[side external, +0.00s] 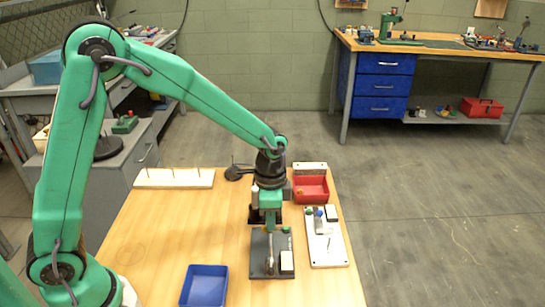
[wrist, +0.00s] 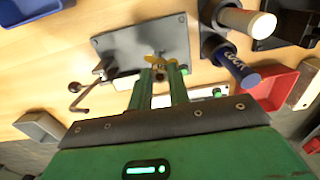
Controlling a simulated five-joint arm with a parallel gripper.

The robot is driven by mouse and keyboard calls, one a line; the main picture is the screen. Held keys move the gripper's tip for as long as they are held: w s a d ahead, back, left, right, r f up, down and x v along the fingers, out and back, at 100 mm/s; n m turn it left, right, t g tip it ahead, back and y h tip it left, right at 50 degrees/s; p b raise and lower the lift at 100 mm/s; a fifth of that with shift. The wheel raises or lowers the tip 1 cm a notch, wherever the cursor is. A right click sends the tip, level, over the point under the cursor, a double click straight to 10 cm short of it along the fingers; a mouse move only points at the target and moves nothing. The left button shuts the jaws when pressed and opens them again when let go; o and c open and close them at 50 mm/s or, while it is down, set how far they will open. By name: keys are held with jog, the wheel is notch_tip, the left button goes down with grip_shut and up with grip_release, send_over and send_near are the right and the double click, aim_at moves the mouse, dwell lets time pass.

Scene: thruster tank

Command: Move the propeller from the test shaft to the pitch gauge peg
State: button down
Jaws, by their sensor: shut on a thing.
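The propeller, brass-coloured (wrist: 153,59), shows at the tips of my gripper (wrist: 162,82) in the wrist view. The green fingers are shut on it. The propeller appears over a dark grey plate (wrist: 178,38), which also shows in the side view (side external: 258,262). I cannot tell whether it is still around the test shaft, as the fingers hide that spot. In the side view my gripper (side external: 270,222) points down at the back part of this plate, and the propeller is not clear there. I cannot tell for certain which fixture bears the pitch gauge peg.
A white board (side external: 150,180) with thin upright pegs lies at the back left. A blue tray (side external: 204,287) stands in front and a red tray (side external: 311,189) at the back right. A white plate (side external: 330,256) with small parts lies to the right. The table's left middle is clear.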

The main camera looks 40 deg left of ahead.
jog(key=shift+f, duration=2.05)
dwell(1.6)
jog(key=c, duration=1.2)
grip_release()
jog(key=shift+c, duration=0.2)
jog(key=shift+r, duration=3.95)
notch_tip(320, 180, up, 4)
